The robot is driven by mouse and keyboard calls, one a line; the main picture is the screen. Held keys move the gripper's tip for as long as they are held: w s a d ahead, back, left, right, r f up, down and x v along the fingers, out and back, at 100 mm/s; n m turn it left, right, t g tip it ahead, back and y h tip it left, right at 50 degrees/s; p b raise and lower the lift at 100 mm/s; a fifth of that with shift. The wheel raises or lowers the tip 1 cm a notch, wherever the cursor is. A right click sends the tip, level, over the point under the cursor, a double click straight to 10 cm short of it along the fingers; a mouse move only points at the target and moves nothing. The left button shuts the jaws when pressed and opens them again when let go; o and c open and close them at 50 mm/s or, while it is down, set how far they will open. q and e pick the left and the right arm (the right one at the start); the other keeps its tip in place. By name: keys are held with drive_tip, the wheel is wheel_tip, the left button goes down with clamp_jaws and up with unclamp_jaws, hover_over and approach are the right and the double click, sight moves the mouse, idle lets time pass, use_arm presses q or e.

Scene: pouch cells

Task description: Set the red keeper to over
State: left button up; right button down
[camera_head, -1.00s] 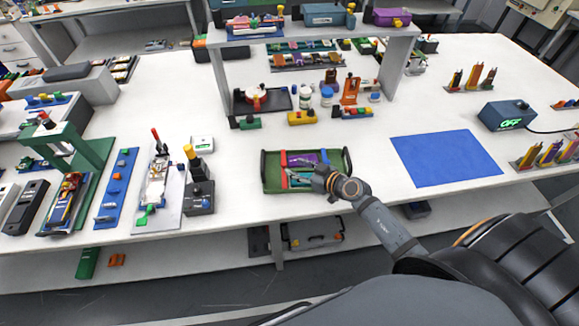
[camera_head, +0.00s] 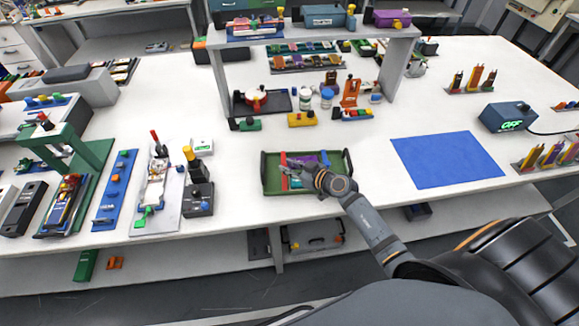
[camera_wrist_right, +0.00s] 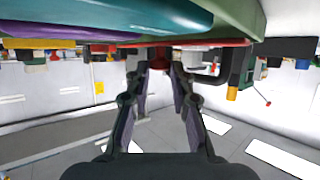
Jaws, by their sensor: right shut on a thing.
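A green tray (camera_head: 335,186) with dark end handles lies near the table's front edge. In it are a purple piece (camera_head: 304,158) and a teal piece, the teal one mostly covered by my right gripper (camera_head: 288,167). The red keeper (camera_head: 283,164) is a narrow upright strip at the tray's left side. In the right wrist view it is a thin red bar (camera_wrist_right: 215,43) with a red part between my right fingertips (camera_wrist_right: 160,62). My right gripper is shut on that part. The purple (camera_wrist_right: 60,32) and teal (camera_wrist_right: 120,15) pieces appear close up there. My left gripper is out of view.
A blue mat (camera_head: 447,158) lies bare to the right of the tray. A dark box with a lever (camera_head: 199,197) stands to the left. A raised shelf (camera_head: 320,37) and several small fixtures are behind. The table just around the tray is clear.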

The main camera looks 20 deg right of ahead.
drive_tip(key=shift+d, duration=0.15)
drive_tip(key=d, duration=0.1)
drive_tip(key=s+d+p, duration=0.1)
drive_tip(key=d, duration=0.1)
drive_tip(key=shift+s+p, duration=0.1)
drive_tip(key=shift+p, duration=0.2)
drive_tip(key=c, duration=1.1)
unclamp_jaws()
drive_tip(key=shift+c, duration=0.2)
drive_tip(key=v, duration=1)
drive_tip(key=shift+s, duration=0.1)
drive_tip(key=shift+v, duration=0.9)
drive_tip(key=shift+d+r, duration=0.1)
drive_tip(key=shift+r, duration=0.05)
